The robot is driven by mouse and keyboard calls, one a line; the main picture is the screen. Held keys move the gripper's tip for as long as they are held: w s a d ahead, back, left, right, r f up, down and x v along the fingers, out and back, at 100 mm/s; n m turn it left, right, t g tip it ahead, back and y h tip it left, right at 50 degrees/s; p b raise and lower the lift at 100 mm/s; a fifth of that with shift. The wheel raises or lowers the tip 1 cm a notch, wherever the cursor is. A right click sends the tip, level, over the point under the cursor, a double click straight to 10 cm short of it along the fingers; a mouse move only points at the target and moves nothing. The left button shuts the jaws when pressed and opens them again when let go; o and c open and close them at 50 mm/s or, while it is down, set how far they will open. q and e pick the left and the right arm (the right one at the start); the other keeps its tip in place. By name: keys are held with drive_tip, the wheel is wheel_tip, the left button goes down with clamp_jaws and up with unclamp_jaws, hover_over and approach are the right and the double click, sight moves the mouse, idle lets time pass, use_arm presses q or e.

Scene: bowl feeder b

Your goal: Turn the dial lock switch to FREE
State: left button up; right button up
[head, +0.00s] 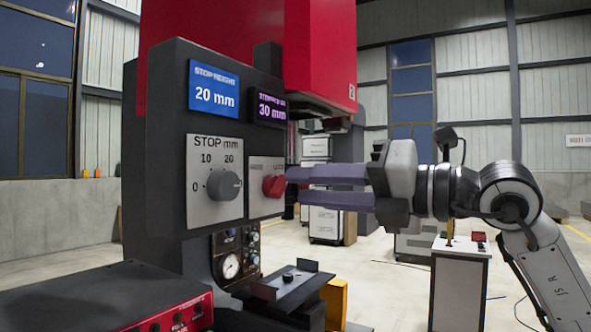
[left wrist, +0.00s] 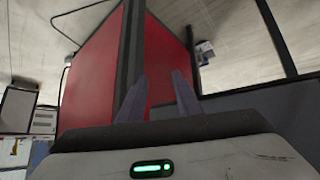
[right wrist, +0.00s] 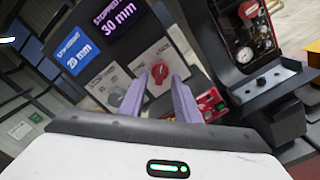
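The lock switch is a red knob (head: 273,187) on a small white panel (head: 257,206), its label partly cut off. In the right wrist view the red knob (right wrist: 160,72) shows between the two fingertips. My right gripper (head: 292,184) is open, its purple fingers pointing left at the knob from the right. The fingertips are close to the knob; I cannot tell whether they touch it. My left gripper (left wrist: 156,76) is open and empty, with a red machine face beyond it. It is outside the head view.
A grey dial (head: 224,185) marked STOP mm sits left of the switch. Above are a blue 20 mm display (head: 214,89) and a purple 30 mm display (head: 270,108). A pressure gauge (head: 229,266) and a dark bracket (head: 290,286) are below.

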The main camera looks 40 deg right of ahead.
sight(277, 187)
drive_tip(key=p+x, duration=0.1)
drive_tip(key=x, duration=0.2)
drive_tip(key=shift+c, duration=0.5)
clamp_jaws()
